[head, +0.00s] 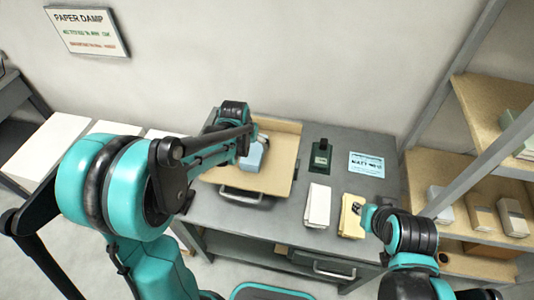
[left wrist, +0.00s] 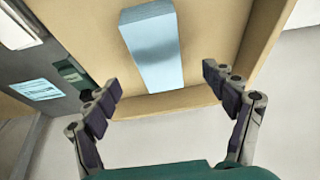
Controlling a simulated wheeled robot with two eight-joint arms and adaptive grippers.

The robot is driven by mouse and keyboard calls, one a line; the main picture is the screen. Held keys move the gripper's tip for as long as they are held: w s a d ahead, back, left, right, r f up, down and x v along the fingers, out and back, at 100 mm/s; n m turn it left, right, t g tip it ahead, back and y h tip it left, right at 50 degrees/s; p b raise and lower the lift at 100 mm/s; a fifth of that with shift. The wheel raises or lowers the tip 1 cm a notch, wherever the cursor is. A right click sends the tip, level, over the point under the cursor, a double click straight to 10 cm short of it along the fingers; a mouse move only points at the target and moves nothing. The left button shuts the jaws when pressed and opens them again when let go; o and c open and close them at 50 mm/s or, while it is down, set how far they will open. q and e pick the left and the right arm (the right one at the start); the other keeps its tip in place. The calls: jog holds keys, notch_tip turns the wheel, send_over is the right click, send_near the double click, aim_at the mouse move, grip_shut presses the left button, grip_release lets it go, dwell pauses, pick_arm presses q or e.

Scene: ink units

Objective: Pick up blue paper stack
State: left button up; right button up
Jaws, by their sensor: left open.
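The blue paper stack (head: 253,157) lies in a shallow tan tray (head: 279,182) on the grey workbench. In the left wrist view the stack (left wrist: 152,48) is a pale blue block in the tan tray (left wrist: 190,98). My left gripper (left wrist: 164,86) is open, its two fingers spread on either side of the stack's near end and apart from it. In the head view my left arm reaches over the tray and partly hides the stack and the gripper. My right arm (head: 408,235) is by the bench's right side; its jaws cannot be made out.
A white stack (head: 317,205) and a yellow stack (head: 351,215) lie right of the tray, the yellow one close to my right arm. A dark green item (head: 321,156) and a light blue card (head: 366,164) lie behind them. Shelves with boxes (head: 512,217) stand at the right.

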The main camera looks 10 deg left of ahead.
aim_at(254, 149)
pick_arm(q)
jog(key=shift+w+f, duration=0.2)
jog(key=shift+f, duration=0.2)
jog(key=b+x, duration=0.1)
jog(key=x, duration=0.2)
jog(key=b+x, duration=0.1)
jog(key=x, duration=0.2)
jog(key=shift+w+d+f, duration=0.2)
jog(key=shift+w+f, duration=0.05)
jog(key=shift+w, duration=0.05)
jog(key=shift+w+f+b, duration=0.25)
jog(key=shift+f+b, duration=0.05)
jog(key=shift+f, duration=0.15)
jog(key=shift+r, duration=0.1)
jog(key=c, duration=1.8)
jog(key=shift+o, duration=0.2)
jog(key=shift+r, duration=0.1)
